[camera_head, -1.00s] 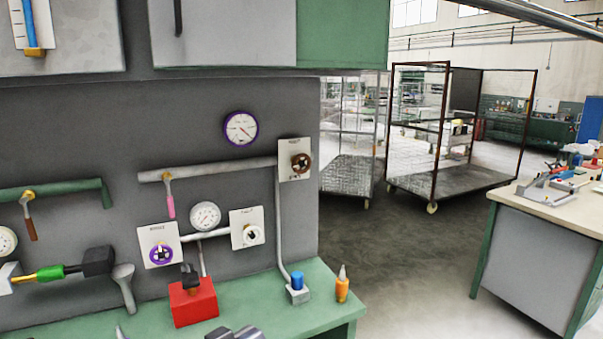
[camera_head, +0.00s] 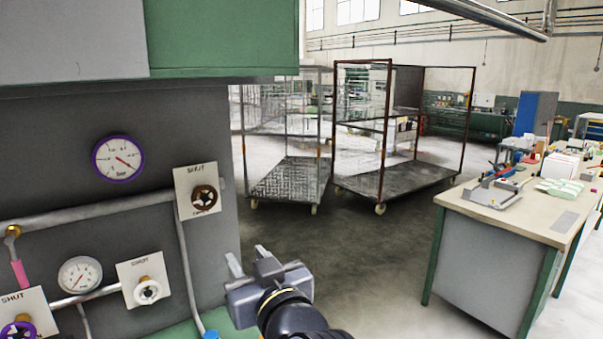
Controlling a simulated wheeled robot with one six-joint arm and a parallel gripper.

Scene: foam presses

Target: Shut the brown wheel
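The brown wheel (camera_head: 204,198) is a small round handwheel on a white plate (camera_head: 197,176) marked SHUT, fixed near the right edge of the grey panel. A grey pipe runs to the plate from the left. My gripper (camera_head: 249,258) is in the lower middle of the view, below and to the right of the brown wheel and apart from it. Its two grey fingers point up and stand apart with nothing between them.
A white wheel (camera_head: 147,291) and a purple wheel (camera_head: 18,329) sit on plates lower left. Gauges (camera_head: 118,157) are on the panel. A cabinet (camera_head: 222,38) overhangs above. Wire trolleys (camera_head: 400,180) and a workbench (camera_head: 500,225) stand right. Open floor lies between.

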